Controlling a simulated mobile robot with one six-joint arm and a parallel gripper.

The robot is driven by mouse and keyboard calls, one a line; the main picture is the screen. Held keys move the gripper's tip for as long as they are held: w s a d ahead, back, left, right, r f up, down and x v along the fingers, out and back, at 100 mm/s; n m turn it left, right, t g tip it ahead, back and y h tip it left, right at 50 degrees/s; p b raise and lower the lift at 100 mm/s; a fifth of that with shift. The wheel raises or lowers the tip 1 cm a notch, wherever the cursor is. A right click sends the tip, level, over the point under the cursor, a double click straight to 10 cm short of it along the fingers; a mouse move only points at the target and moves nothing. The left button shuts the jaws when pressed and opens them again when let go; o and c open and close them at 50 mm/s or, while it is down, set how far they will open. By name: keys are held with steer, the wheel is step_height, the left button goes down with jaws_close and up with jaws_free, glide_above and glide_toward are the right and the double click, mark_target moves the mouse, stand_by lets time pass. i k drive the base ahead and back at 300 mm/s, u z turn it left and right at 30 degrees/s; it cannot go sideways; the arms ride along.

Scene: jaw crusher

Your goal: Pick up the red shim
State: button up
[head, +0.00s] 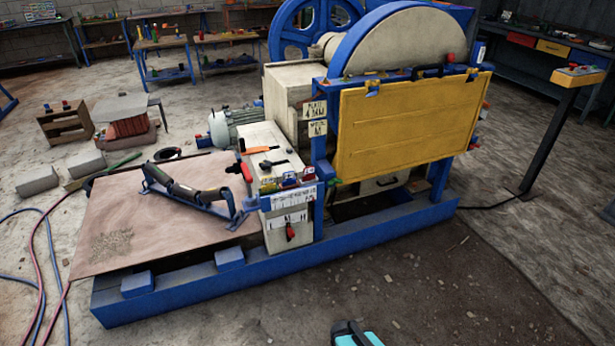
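A row of small coloured pieces sits along the front top edge of the cream box at the left of the crusher, above a blue rack (288,199) with a printed scale. A small red piece (289,183) stands in that row, with blue, green and pale pieces close by. It looks like the red shim, but it is too small for me to be sure. No gripper holds or touches it. My gripper does not show clearly in the head view.
A teal and dark part (352,334) is cut off at the bottom edge; I cannot tell what it is. An orange-handled tool (259,150) and a black one lie on the box. The yellow guard (405,125) stands right.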

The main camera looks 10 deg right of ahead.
mark_target(309, 170)
steer(key=u, duration=0.05)
steer(key=i, duration=0.9)
steer(key=z, duration=0.05)
